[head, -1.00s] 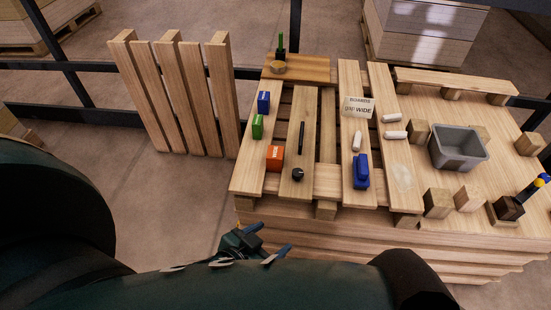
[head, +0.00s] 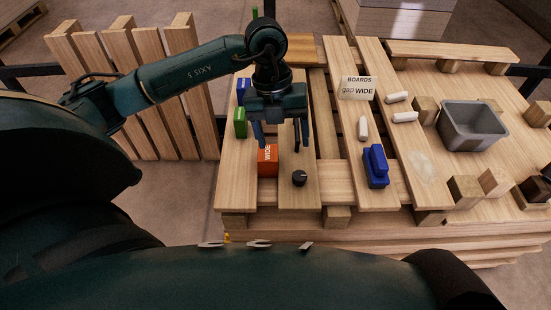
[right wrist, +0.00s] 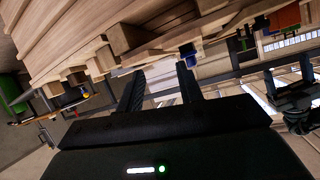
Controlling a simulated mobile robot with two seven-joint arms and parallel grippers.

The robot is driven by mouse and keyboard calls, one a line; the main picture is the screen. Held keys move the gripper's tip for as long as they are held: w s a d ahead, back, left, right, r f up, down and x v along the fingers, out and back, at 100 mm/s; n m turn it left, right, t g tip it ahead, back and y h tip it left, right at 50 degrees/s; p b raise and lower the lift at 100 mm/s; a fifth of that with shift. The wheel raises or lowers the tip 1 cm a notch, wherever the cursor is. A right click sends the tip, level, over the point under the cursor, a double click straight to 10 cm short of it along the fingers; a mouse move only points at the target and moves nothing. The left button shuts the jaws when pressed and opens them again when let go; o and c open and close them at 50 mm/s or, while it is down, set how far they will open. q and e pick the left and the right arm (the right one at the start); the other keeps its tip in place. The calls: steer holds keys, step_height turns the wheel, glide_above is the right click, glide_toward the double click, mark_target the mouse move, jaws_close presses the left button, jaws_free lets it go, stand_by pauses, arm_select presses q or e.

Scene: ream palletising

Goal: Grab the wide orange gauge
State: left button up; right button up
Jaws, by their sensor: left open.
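The wide orange gauge (head: 267,162) is a small orange block marked WIDE. It stands on the left boards of the pallet top in the head view. My left gripper (head: 280,138) points down above and just behind it, its two fingers apart with nothing between them. The fingers do not touch the gauge as far as I can see. My right gripper (right wrist: 160,78) shows in the right wrist view with its fingers spread and empty, away from the gauge, by the side of stacked boards.
A green block (head: 240,122) and a blue block (head: 243,90) stand behind the gauge. A black knob (head: 299,178) is close to its right. Farther right are a larger blue object (head: 375,166), white pieces, a sign (head: 357,88) and a grey bin (head: 472,124).

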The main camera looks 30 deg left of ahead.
arm_select(q)
steer(key=w+a+n+y, duration=0.1)
steer(key=w+a+y, duration=0.1)
steer(key=a, duration=0.3)
glide_above(268, 152)
steer(key=shift+t+y, duration=0.3)
step_height(268, 152, down, 6)
steer(key=shift+s+d+r+b, duration=0.1)
steer(key=shift+s+b, duration=0.05)
steer(key=shift+b, duration=0.2)
steer(key=shift+f, duration=3.15)
steer(key=c, duration=1.2)
steer(key=shift+r, duration=0.15)
